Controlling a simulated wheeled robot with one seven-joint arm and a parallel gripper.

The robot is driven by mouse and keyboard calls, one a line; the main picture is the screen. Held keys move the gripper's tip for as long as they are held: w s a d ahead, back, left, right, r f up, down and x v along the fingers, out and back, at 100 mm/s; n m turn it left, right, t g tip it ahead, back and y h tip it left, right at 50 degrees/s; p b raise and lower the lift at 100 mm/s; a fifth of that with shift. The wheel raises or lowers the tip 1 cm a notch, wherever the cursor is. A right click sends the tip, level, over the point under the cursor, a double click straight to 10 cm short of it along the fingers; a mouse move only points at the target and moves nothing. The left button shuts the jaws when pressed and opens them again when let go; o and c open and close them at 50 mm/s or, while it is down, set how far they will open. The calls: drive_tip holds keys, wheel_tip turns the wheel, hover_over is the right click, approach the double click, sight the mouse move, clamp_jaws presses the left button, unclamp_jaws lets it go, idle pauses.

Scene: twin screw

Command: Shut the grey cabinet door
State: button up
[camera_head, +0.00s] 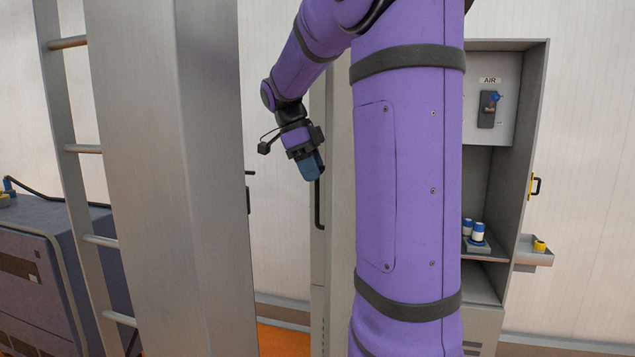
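The grey cabinet (535,110) stands at the right, its front open on shelves inside. A tall pale-grey panel (341,190) stands at its left, partly hidden behind my purple arm; it looks like the cabinet's door standing open, but its hinge is hidden. A vertical black bar handle (319,212) is on the panel's left part. My gripper (314,172) points down at the top of this handle, with blue-teal fingertips. Whether it touches the handle, and whether the fingers are open or shut, I cannot tell.
A large grey metal column or panel (165,180) fills the left foreground, beside a ladder (85,149). A dark machine (35,280) stands far left. White-and-blue containers (473,232) stand in the cabinet. A small tray (533,257) juts from its right side.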

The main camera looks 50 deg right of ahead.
drive_tip(key=shift+x, duration=1.5)
clamp_jaws()
